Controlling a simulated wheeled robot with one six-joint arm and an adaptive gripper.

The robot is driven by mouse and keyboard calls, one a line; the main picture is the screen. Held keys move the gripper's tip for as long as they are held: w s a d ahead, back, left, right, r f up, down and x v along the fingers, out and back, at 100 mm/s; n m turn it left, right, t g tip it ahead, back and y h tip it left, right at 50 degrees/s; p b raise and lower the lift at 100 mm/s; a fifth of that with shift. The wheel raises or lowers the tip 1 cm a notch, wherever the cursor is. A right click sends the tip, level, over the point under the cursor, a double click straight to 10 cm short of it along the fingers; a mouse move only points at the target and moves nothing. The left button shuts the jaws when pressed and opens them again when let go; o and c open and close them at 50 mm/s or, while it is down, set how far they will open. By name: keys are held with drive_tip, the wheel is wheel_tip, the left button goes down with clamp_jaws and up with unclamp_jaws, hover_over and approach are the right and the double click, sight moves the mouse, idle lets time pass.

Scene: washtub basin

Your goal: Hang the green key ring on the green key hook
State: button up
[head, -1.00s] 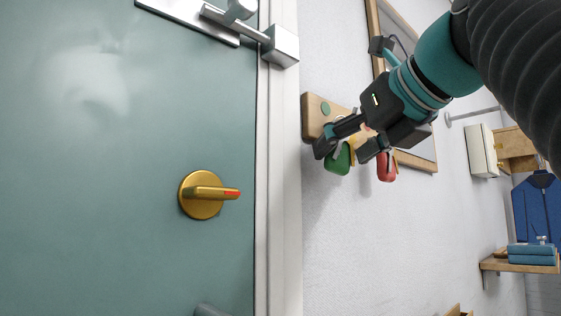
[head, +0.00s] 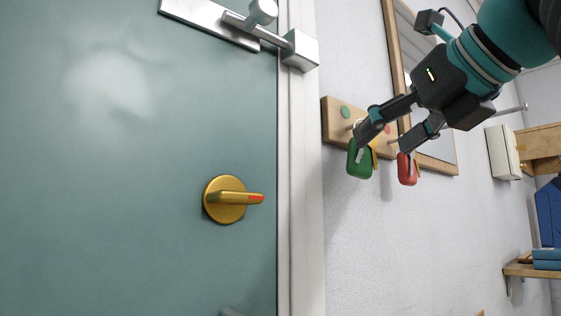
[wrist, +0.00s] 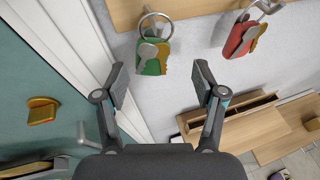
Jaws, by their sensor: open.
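The green key ring (head: 359,162) hangs below the wooden key board, with a green fob and keys. In the wrist view its metal ring (wrist: 155,27) is at the board's lower edge above the green fob (wrist: 154,66). It appears to hang from the hook by the green dot (head: 345,112), though the contact is too small to make out. My gripper (head: 385,138) is open and empty. In the wrist view its fingers (wrist: 160,77) are spread wide, below and apart from the green key ring.
A red key ring (head: 407,170) hangs on the board (head: 333,128) to the right, by a red dot. A framed mirror (head: 438,167) is beside the board. The green door (head: 120,200) with its brass knob (head: 227,199) and white frame is on the left. The wall below is clear.

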drive_tip(key=v, duration=0.3)
drive_tip(key=shift+s+a+r, duration=0.15)
drive_tip(key=shift+s+a, duration=0.05)
drive_tip(key=shift+s, duration=0.15)
drive_tip(key=shift+s, duration=0.1)
idle(0.4)
